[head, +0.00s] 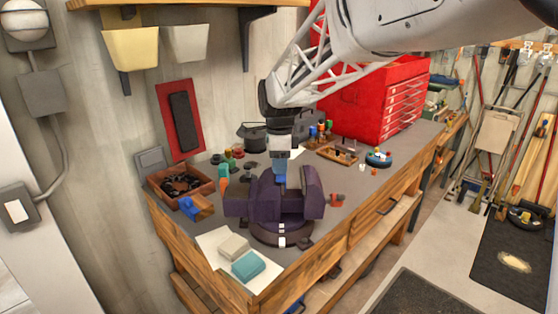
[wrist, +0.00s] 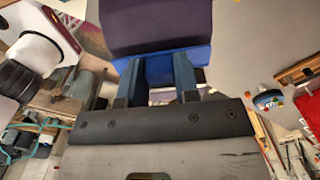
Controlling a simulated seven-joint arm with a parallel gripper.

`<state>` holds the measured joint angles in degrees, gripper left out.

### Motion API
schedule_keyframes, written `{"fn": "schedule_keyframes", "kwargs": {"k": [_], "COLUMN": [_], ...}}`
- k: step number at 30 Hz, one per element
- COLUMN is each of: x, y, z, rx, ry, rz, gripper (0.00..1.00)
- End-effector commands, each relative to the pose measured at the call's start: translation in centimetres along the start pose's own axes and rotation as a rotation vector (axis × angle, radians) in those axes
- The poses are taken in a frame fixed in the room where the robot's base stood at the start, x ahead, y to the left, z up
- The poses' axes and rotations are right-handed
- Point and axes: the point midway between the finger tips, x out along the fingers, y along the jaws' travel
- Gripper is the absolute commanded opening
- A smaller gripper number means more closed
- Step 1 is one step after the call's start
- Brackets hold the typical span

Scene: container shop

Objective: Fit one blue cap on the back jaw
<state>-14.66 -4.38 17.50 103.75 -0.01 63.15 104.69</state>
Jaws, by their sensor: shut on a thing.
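The purple vise (head: 265,205) stands near the front edge of the workbench, with its jaws showing as upright blocks. My gripper (head: 281,176) points down at the top of the vise, between the jaw blocks. In the wrist view my gripper (wrist: 158,82) has its two fingers close together on a blue cap (wrist: 206,54). The cap shows as a bright blue strip along the edge of a purple jaw (wrist: 155,25). It lies against or very near that jaw. I cannot tell whether it is seated, as the fingers hide part of it.
Grey and teal blocks (head: 248,265) lie in front on white paper. A red tool chest (head: 380,105) stands at the back right.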

Motion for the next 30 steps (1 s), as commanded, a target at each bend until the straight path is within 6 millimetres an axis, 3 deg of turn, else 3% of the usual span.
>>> {"fn": "schedule_keyframes", "kwargs": {"k": [9,10,15,30], "x": [0.01,0.01,0.01,-0.01], "y": [0.00,0.00,0.00,0.00], "z": [0.00,0.00,0.00,0.00], "rx": [0.000,0.000,0.000,0.000], "ry": [0.000,0.000,0.000,0.000], "rz": [0.000,0.000,0.000,0.000], "gripper": [0.10,0.32,0.58,0.59]}}
